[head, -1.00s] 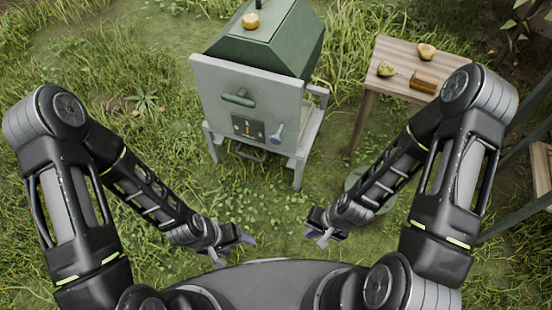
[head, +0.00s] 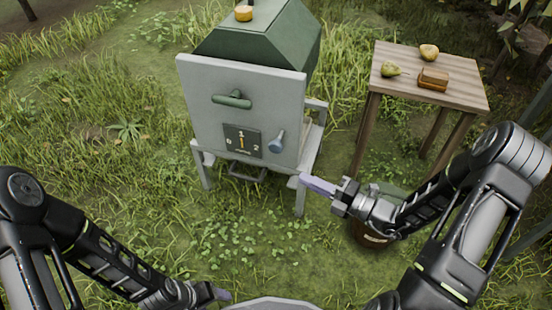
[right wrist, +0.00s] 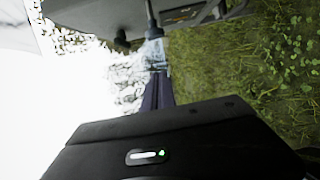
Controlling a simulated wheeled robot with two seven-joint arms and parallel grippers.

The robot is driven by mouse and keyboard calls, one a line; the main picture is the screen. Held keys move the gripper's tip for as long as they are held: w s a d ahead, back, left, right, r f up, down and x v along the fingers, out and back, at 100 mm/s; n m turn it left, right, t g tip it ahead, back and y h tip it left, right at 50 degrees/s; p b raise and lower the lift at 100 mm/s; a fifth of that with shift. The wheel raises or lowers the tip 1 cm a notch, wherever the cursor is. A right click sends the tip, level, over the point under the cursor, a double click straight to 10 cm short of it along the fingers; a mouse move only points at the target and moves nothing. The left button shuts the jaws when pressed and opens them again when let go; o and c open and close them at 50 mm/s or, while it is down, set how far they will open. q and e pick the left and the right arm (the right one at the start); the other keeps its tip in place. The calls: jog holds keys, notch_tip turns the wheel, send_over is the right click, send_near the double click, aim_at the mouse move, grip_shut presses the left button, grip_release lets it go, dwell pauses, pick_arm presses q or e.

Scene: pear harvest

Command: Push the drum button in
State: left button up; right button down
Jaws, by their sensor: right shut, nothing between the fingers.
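A grey-fronted machine with a green hood (head: 200,85) stands left of centre in the head view. Its front has a green bar handle (head: 232,100), a dark panel (head: 242,142) marked 0, 1 and 2, and a blue-grey knob (head: 277,142) right of the panel. I cannot tell for sure which part is the drum button. My right gripper (head: 305,179) is shut and empty, below and right of the knob, seemingly apart from it. Its fingers also show in the right wrist view (right wrist: 158,90), pointing towards the machine. My left gripper (head: 220,294) is low at the bottom edge, its fingers mostly hidden.
A wooden table (head: 455,93) at the right holds a green pear (head: 390,69), a yellowish pear (head: 429,51) and a brown block (head: 434,77). A small orange-yellow round thing (head: 243,13) sits on the hood. A container (head: 375,238) stands partly behind my right arm. Grass before the machine is clear.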

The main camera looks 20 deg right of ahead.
aim_at(277, 145)
jog(key=shift+a+r, duration=0.1)
jog(key=shift+a, duration=0.1)
dwell(0.3)
jog(key=w+a+b, duration=0.4)
jog(key=w+b, duration=0.1)
jog(key=w, duration=0.5)
jog(key=shift+w+a, duration=0.25)
